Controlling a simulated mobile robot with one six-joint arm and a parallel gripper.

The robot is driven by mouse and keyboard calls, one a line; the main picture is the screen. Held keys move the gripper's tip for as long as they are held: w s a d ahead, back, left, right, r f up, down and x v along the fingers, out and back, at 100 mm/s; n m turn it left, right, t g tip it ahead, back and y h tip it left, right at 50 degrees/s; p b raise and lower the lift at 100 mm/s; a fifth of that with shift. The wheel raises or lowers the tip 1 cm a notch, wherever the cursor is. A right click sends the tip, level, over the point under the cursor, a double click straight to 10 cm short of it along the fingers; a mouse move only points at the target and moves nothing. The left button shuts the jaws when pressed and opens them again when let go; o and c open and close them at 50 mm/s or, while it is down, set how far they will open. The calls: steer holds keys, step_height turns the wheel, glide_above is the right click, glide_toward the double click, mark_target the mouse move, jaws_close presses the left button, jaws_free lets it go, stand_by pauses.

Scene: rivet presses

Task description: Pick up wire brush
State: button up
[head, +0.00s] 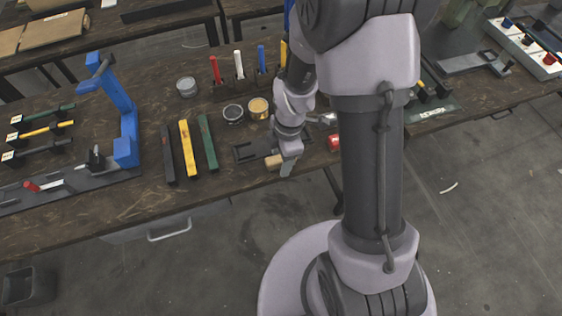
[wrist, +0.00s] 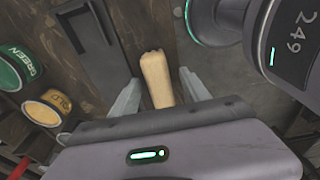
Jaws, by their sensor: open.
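A pale wooden handle (wrist: 155,72), which appears to be the wire brush's, lies between the two fingers of my gripper (wrist: 159,80) in the wrist view. The fingers are open, with a gap visible on each side of the handle. Its lower end is hidden by my gripper's body, and no bristles show. In the head view the wooden piece (head: 273,162) sits at the bench's front edge, just left of my gripper (head: 286,168), which points down there and partly hides it.
A dark flat holder (head: 248,151) lies beside the handle. Open cans (head: 259,108) stand behind it. Black, yellow and green bars (head: 188,148) lie to the left, and a blue press (head: 122,105) stands farther left. The bench front edge is close; bare floor lies beyond.

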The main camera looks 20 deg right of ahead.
mark_target(279, 158)
steer(key=shift+f, duration=0.1)
stand_by(0.3)
jaws_close()
step_height(279, 158, up, 4)
steer(key=shift+r+p, duration=0.2)
steer(key=shift+p, duration=0.95)
steer(key=s+d+b, duration=0.4)
steer(key=s, duration=0.3)
steer(key=s+d+b, duration=0.3)
steer(key=s+b, duration=0.2)
steer(key=s, duration=0.2)
steer(key=shift+d+r, duration=0.4)
steer(key=shift+r, duration=0.05)
